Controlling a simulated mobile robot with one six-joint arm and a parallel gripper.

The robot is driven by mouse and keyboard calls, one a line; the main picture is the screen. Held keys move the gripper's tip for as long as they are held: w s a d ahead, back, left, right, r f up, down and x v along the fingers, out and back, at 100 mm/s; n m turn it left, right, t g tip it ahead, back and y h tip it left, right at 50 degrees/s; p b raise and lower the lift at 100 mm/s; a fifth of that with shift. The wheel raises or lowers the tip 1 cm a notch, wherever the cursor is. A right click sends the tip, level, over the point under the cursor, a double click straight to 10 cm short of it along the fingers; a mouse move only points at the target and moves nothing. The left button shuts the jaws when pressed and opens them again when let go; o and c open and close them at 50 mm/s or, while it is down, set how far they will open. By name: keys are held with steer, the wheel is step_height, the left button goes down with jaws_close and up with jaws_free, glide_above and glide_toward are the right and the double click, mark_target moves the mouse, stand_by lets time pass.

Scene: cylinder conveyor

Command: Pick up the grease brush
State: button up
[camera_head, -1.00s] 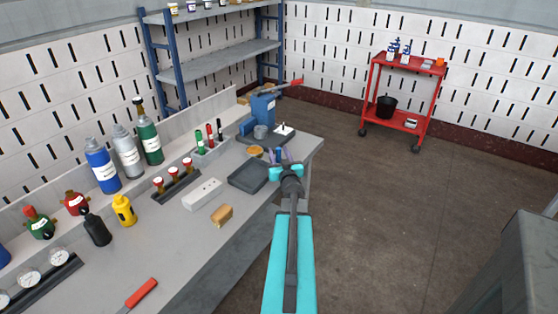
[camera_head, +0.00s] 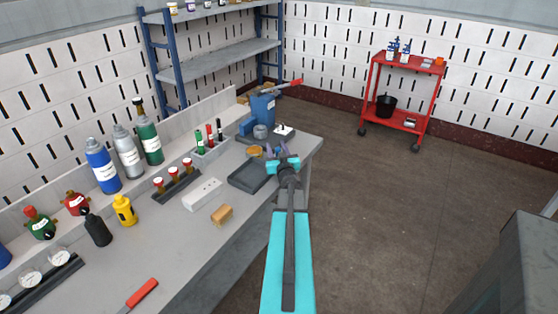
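My gripper (camera_head: 277,151) is over the far right part of the grey workbench (camera_head: 190,270), close to a round tin with orange-brown contents (camera_head: 254,151) and a dark grey tray (camera_head: 249,177). Its two bluish fingers look spread apart, with nothing seen between them. I cannot make out the grease brush for sure; the gripper and wrist hide part of the bench edge there. A red-handled tool (camera_head: 142,293) lies at the near left of the bench, and I cannot tell its type.
A blue vise (camera_head: 262,106) stands behind the gripper. A white power strip (camera_head: 203,194), a tan block (camera_head: 222,215) and several bottles (camera_head: 103,165) occupy the bench. A red cart (camera_head: 402,95) stands at the back right. The floor between is clear.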

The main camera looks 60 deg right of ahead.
jaws_close()
steer(key=shift+r, duration=0.15)
steer(key=shift+r, duration=0.55)
step_height(320, 180, up, 2)
steer(key=w+a+r+p+v, duration=0.1)
steer(key=p+v, duration=1)
steer(key=v, duration=0.4)
steer(key=shift+a+r, duration=0.3)
stand_by(0.5)
steer(key=shift+s, duration=0.1)
